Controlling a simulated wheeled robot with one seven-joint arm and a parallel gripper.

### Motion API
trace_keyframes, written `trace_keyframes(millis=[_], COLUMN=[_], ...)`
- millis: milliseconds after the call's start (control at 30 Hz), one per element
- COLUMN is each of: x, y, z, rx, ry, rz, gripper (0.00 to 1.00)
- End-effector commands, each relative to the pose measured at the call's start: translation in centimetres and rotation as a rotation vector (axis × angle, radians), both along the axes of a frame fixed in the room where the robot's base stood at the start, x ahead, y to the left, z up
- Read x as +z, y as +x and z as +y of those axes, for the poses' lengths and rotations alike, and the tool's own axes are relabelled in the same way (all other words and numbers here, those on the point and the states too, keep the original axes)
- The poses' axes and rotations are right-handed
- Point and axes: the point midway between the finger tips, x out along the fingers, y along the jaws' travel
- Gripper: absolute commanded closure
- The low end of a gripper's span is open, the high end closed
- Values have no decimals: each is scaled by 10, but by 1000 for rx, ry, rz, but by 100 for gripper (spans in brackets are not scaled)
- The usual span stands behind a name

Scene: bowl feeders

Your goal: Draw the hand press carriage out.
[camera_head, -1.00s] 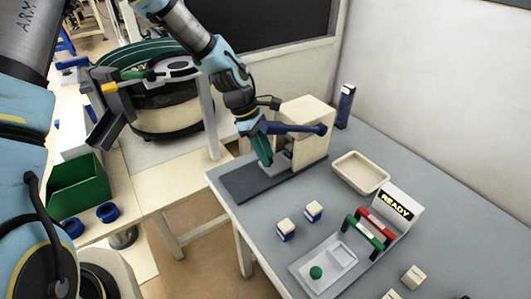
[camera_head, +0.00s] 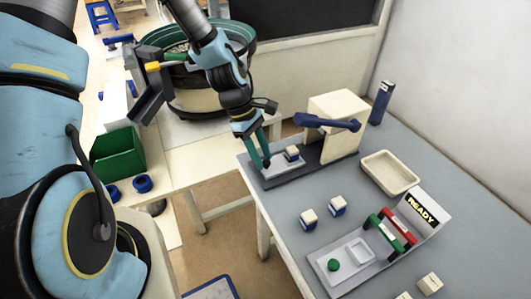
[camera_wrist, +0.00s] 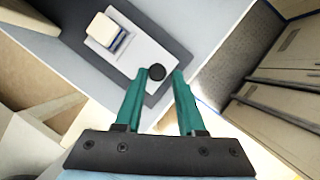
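The hand press (camera_head: 338,112) is a cream housing with a blue lever (camera_head: 330,124) on a dark base plate (camera_head: 312,170). Its light grey carriage (camera_wrist: 128,58) lies outside the housing, toward the outer end of the base. A cream and blue block (camera_head: 292,153) sits on the carriage; it also shows in the wrist view (camera_wrist: 103,30). The carriage's round black knob (camera_wrist: 157,72) is between the green fingertips of my gripper (camera_wrist: 159,75), with a gap visible on each side. In the head view my gripper (camera_head: 262,163) is at the carriage's outer end.
A cream tray (camera_head: 389,173) stands right of the press. Two cream and blue blocks (camera_head: 309,219) (camera_head: 337,206) stand in front. A grey fixture (camera_head: 350,252) with green and red handles and a READY sign (camera_head: 422,209) is farther front.

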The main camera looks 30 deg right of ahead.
Motion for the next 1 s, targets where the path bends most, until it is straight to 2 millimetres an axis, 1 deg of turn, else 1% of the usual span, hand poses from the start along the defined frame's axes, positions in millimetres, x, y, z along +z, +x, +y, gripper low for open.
trace_keyframes(millis=[33, 200, 467, 567, 667, 1000], x=[0, 0, 0, 5, 16, 75], y=[0, 0, 0, 2, 7, 28], z=[1, 0, -1, 0, 2, 15], rx=[1, 1, 0, 1, 2, 3], ry=[3, 1, -1, -2, -3, -3], rz=[2, 2, 0, -1, -4, -5], gripper=[61, 42, 40, 40, 40, 40])
